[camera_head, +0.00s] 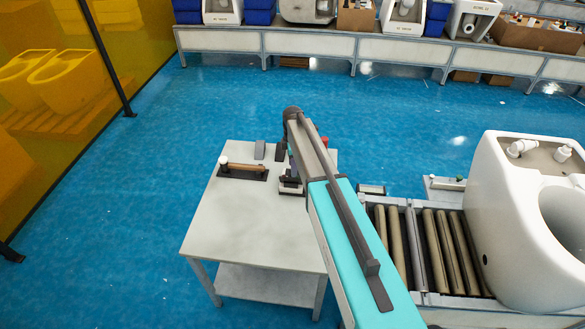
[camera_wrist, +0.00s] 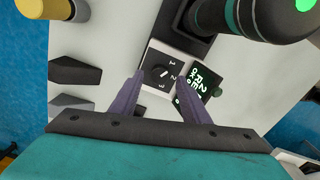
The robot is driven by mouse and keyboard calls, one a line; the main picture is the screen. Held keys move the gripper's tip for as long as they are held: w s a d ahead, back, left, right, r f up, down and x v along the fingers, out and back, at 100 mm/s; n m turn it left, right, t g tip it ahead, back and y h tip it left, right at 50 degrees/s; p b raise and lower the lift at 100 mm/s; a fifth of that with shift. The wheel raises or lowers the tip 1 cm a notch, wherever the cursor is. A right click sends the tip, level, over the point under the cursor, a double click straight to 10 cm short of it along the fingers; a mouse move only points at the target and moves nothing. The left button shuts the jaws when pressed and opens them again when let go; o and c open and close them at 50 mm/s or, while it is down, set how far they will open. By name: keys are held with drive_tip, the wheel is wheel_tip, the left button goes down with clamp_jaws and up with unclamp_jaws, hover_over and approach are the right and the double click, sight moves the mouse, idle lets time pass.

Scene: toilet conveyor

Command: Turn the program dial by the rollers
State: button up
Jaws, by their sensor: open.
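My gripper (camera_wrist: 160,77) is open, one purple finger on each side of the dial in the wrist view. I cannot tell whether the fingers touch the knob. In the head view a dark device (camera_head: 290,185) stands at the right side of the table, partly behind my arm; my fingers are hidden there.
A roller conveyor (camera_head: 437,250) with a white toilet (camera_head: 500,215) stands to the right. A thick black cylinder with a teal ring (camera_wrist: 265,15) is close to the dial.

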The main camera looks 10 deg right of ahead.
drive_tip(key=shift+f, duration=1.1)
drive_tip(key=c, duration=1.1)
drive_tip(key=shift+o, duration=0.2)
